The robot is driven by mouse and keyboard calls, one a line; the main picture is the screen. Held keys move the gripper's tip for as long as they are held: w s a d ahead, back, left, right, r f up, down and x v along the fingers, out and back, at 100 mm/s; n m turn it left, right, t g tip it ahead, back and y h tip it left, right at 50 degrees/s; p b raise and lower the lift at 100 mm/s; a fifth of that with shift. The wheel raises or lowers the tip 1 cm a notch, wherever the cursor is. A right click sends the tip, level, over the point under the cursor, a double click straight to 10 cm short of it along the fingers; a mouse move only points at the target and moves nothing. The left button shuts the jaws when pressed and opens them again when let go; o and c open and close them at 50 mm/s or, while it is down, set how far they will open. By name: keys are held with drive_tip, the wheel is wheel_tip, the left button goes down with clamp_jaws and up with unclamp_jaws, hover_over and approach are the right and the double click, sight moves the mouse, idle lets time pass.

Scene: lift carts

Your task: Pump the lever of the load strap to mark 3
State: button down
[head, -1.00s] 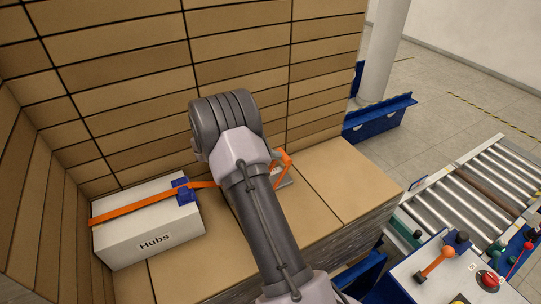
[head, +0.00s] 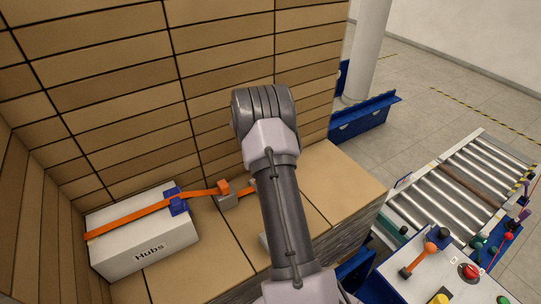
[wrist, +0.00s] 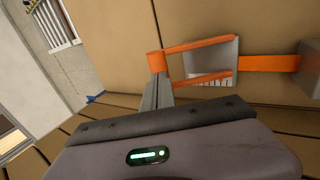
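The orange lever (wrist: 200,46) of the load strap shows in the wrist view as a U-shaped frame over a pale plate (wrist: 222,60) with dark marks along its lower edge. I cannot read the numbers. My gripper (wrist: 157,76) meets the lever's end bar, its grey fingers close together and apparently shut on it. The orange strap (head: 130,217) runs over a white box labelled Hubs (head: 150,250), through a blue corner piece (head: 178,205), to a grey block with an orange top (head: 227,201).
A wall of stacked brown cartons (head: 120,90) rises behind the strap, with more at the left. Carton tops lie under my arm. A control panel (head: 425,285) with a red button and an orange-knobbed lever, and a roller conveyor (head: 455,200), stand at the right.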

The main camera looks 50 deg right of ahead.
drive_tip(key=shift+s+d+f+y, duration=0.2)
drive_tip(key=shift+d+f+y, duration=0.05)
drive_tip(key=shift+d+f, duration=0.3)
drive_tip(key=shift+s+d+f+y, duration=0.15)
drive_tip(key=shift+d+f+y, duration=0.1)
drive_tip(key=shift+d+f, duration=0.3)
drive_tip(key=shift+b+x, duration=1.2)
drive_tip(key=shift+x, duration=0.05)
drive_tip(key=shift+s+d, duration=0.1)
drive_tip(key=shift+d, duration=0.1)
